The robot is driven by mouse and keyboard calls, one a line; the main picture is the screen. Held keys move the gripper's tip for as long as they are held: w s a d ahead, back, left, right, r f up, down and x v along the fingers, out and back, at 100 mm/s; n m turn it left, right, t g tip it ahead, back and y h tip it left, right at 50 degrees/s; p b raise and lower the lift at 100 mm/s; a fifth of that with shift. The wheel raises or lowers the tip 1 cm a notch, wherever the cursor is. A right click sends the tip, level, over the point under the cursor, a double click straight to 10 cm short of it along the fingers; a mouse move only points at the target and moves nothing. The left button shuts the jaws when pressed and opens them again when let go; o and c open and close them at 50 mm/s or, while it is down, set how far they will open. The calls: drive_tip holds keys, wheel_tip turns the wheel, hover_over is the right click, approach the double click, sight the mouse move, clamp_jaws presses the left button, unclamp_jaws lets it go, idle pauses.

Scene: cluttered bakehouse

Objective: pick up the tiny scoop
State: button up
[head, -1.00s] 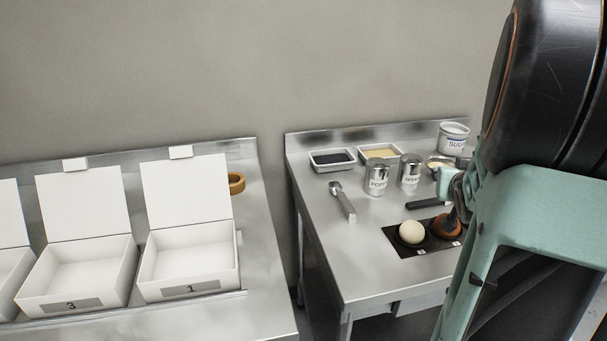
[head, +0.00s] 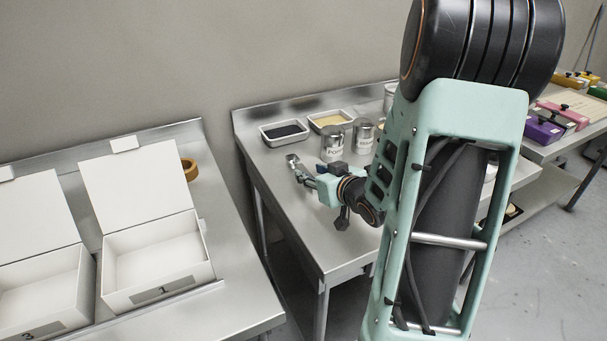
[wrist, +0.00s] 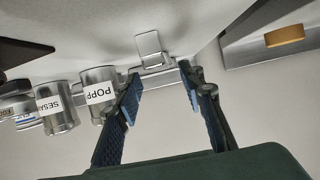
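The tiny scoop is a small metal scoop lying on the right steel table; its round end (head: 292,159) shows in the head view, and the rest is largely hidden by my gripper. In the wrist view the scoop (wrist: 150,43) appears just beyond my fingertips, strongly foreshortened. My gripper (wrist: 160,75) is open, with its two dark blue fingers spread and nothing visibly held. In the head view my gripper (head: 304,178) reaches in low over the table from the right, close to the scoop. I cannot tell whether the fingers touch it.
A poppy tin (head: 333,144) and another tin (head: 363,136) stand right of the scoop. A dark-filled tray (head: 285,132) and a yellow-filled tray (head: 330,120) sit behind. A gap separates the left table, with open white boxes (head: 158,270) and a brown ring (head: 189,168).

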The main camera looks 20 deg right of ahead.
sight(304, 170)
drive_tip(key=x, duration=0.5)
drive_tip(key=shift+w+a, duration=0.1)
drive_tip(key=shift+c, duration=0.4)
clamp_jaws()
